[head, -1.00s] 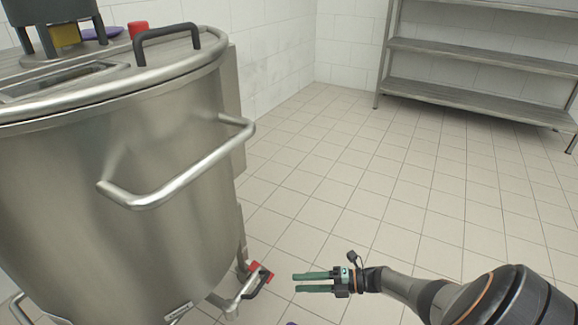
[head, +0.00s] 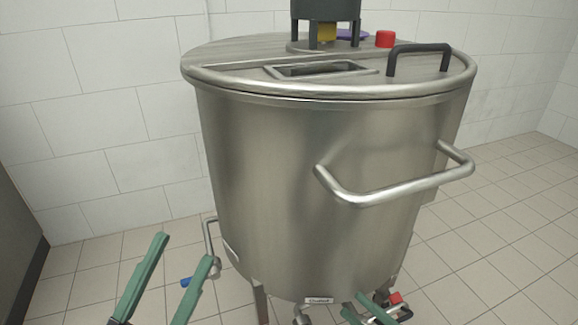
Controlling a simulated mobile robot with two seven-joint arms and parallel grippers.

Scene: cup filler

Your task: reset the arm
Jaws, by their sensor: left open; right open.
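My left gripper (head: 186,248) shows at the bottom left, with two long green fingers spread apart and pointing up. Nothing is between them. My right gripper (head: 356,305) shows only in part at the bottom edge, right of the middle. Its green fingers are in front of the tank's lower end, just left of a red-handled valve (head: 396,298). They are open, and I see nothing held. The picture does not show clearly whether they touch the valve. The arm links behind both grippers are largely out of view.
A large steel tank (head: 290,180) fills the middle. A bent bar handle (head: 395,193) sticks out from its side. A red button (head: 385,39) and black lid handle (head: 419,50) are on top. A dark panel (head: 18,245) stands at far left. Tiled floor (head: 500,230) is clear at right.

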